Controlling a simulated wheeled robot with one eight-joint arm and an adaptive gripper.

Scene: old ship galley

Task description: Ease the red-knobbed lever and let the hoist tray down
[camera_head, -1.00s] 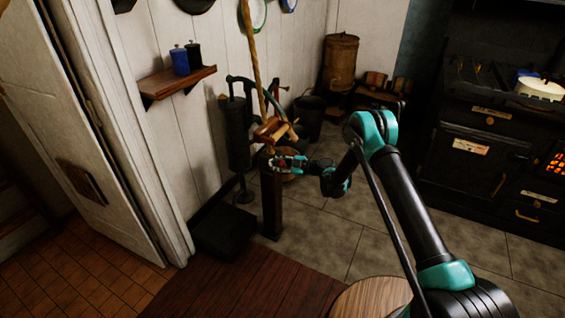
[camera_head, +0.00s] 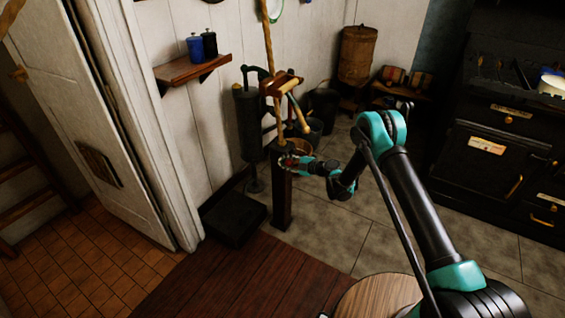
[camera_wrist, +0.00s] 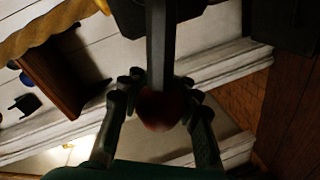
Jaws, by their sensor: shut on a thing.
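In the wrist view, the red knob (camera_wrist: 160,109) sits between my gripper's fingers (camera_wrist: 158,100), which are shut on it. The lever's grey shaft (camera_wrist: 162,45) runs up from it to the picture's top edge. In the head view, my gripper (camera_head: 288,162) is at the top of a dark post (camera_head: 283,205), and the lever is mostly hidden there.
A wall shelf (camera_head: 190,71) with two canisters is on the left. A dark flat platform (camera_head: 232,218) lies on the floor left of the post. A pump (camera_head: 248,125) and buckets stand behind. The black stove (camera_head: 480,150) is at right; stone floor lies between.

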